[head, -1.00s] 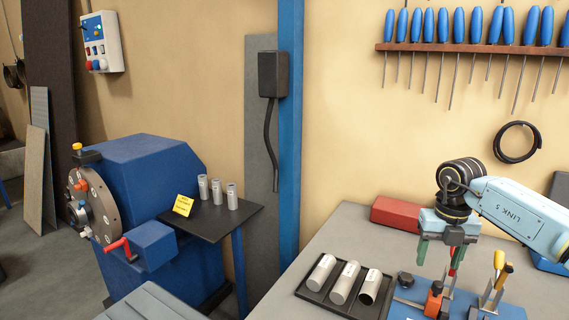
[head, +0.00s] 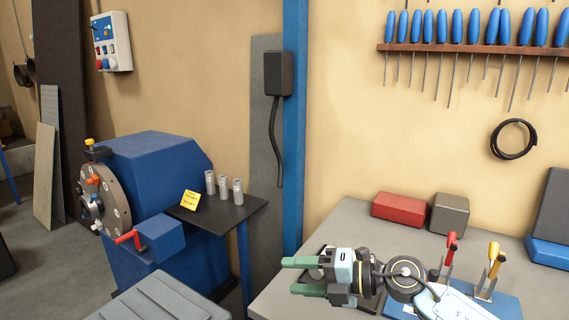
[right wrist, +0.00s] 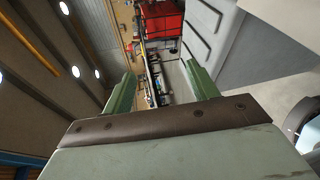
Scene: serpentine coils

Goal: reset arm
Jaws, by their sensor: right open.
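My right gripper (head: 302,277) is low in the head view, in front of the workbench. Its green fingers point left and stand apart with nothing between them. In the right wrist view the two green fingers (right wrist: 160,90) are spread, with only the distant room beyond them. My left gripper is in neither view. The gripper and arm hide most of the black tray (head: 313,250) on the bench.
The grey workbench (head: 350,215) bears a red box (head: 400,207), a dark box (head: 449,213) and a blue fixture with red (head: 451,242) and yellow (head: 493,254) handled clamps. A blue machine (head: 160,175) and a shelf (head: 235,215) with three grey cylinders stand left.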

